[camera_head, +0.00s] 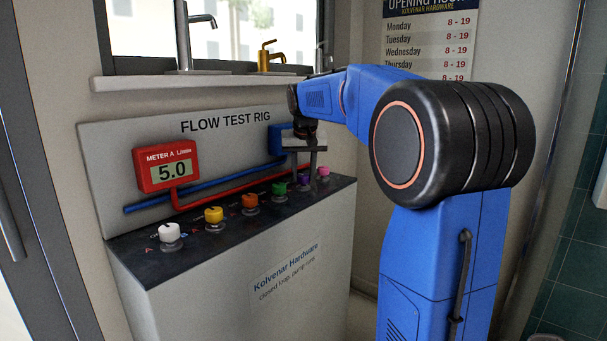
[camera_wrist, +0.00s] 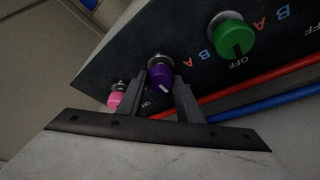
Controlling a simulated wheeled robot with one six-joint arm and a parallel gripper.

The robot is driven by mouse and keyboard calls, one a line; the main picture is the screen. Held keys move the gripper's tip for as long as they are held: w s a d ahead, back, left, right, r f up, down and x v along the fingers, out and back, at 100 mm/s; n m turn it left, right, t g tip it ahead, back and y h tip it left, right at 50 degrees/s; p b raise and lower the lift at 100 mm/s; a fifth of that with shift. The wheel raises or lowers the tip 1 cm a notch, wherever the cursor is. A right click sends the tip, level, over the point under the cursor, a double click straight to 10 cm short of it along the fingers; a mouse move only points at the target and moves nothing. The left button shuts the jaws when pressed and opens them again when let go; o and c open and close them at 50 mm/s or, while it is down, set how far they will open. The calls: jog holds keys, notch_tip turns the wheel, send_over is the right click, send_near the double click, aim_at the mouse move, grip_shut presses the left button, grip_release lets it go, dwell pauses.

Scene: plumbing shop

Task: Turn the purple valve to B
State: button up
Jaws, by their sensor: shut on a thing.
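The purple valve (camera_wrist: 160,74) is a round knob on the dark panel top, between the green and pink knobs. It shows small and partly hidden behind a finger in the head view (camera_head: 303,181). My gripper (camera_wrist: 167,90) has its two grey fingers on either side of the purple knob and is shut on it. In the head view my gripper (camera_head: 305,174) reaches down from above the rig. A pale mark on the purple knob points toward the lower right in the wrist view. Red A and blue B letters stand between the purple and green knobs.
The green knob (camera_wrist: 232,34) and pink knob (camera_wrist: 115,100) stand close on each side. White (camera_head: 169,231), yellow (camera_head: 213,215) and orange (camera_head: 249,201) knobs line the panel. Red and blue pipes run behind. A red meter (camera_head: 166,164) reads 5.0; my arm hides part of a blue box (camera_head: 276,140).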

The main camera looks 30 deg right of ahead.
jog(key=m+h, duration=0.1)
jog(key=m, duration=0.2)
jog(key=m+g, duration=0.1)
jog(key=m, duration=0.2)
jog(key=shift+w+a+h, duration=0.15)
jog(key=shift+h, duration=0.25)
jog(key=m+g, duration=0.1)
jog(key=m, duration=0.1)
jog(key=m+g, duration=0.1)
jog(key=m, duration=0.2)
jog(key=shift+w+g+h, duration=0.15)
jog(key=shift+g+h, duration=0.15)
jog(key=shift+h, duration=0.1)
jog(key=shift+m, duration=0.4)
jog(key=o, duration=1)
jog(key=shift+o, duration=0.2)
jog(key=shift+a+r, duration=0.1)
jog(key=shift+r, duration=0.05)
jog(key=v, duration=1.7)
jog(key=shift+r, duration=0.1)
